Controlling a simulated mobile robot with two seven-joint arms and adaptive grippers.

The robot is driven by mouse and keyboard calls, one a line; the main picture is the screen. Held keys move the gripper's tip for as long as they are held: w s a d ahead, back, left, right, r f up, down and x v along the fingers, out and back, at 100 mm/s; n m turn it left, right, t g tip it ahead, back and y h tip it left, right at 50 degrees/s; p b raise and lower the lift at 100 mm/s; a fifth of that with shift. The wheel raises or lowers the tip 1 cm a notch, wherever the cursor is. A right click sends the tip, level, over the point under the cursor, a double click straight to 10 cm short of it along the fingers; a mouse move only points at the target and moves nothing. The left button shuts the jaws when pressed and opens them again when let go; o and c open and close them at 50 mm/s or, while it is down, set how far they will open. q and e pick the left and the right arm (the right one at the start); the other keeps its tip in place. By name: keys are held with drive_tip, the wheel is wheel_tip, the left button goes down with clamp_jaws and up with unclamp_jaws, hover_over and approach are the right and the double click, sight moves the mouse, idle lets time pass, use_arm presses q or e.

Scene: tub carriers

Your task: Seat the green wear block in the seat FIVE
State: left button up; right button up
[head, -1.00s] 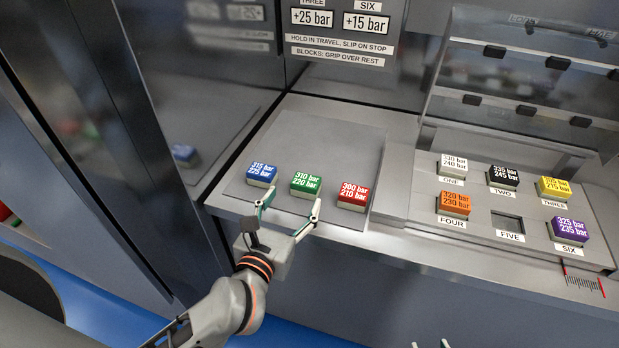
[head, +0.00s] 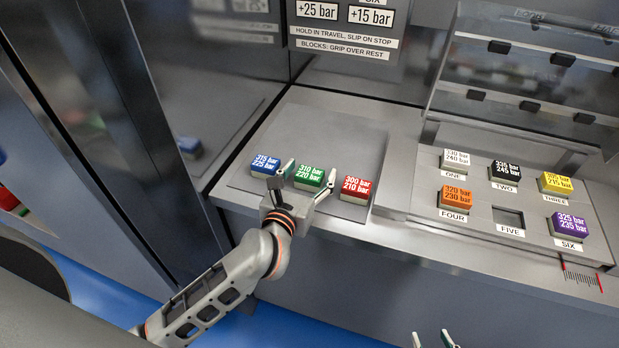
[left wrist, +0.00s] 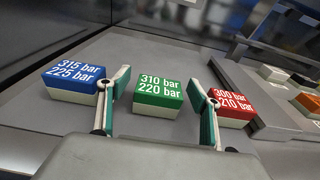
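The green wear block (head: 309,176), marked 310 bar 220 bar, sits on the grey shelf between the blue and red blocks. It also shows in the left wrist view (left wrist: 159,94). My left gripper (head: 306,177) is open, with one finger on each side of the green block and gaps visible in the left wrist view (left wrist: 159,108). Seat FIVE (head: 508,217) is an empty dark square recess in the panel at the right. My right gripper (head: 433,340) shows only as two separated fingertips at the bottom edge of the head view.
The blue block (head: 265,163) and red block (head: 355,188) stand close on either side of the left fingers. Filled seats surround FIVE: orange (head: 454,199), black (head: 505,172) and purple (head: 568,225). A raised clear cover (head: 520,80) stands behind the panel.

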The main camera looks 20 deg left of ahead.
use_arm(q)
drive_tip(key=c, duration=1.2)
drive_tip(key=shift+r, duration=0.1)
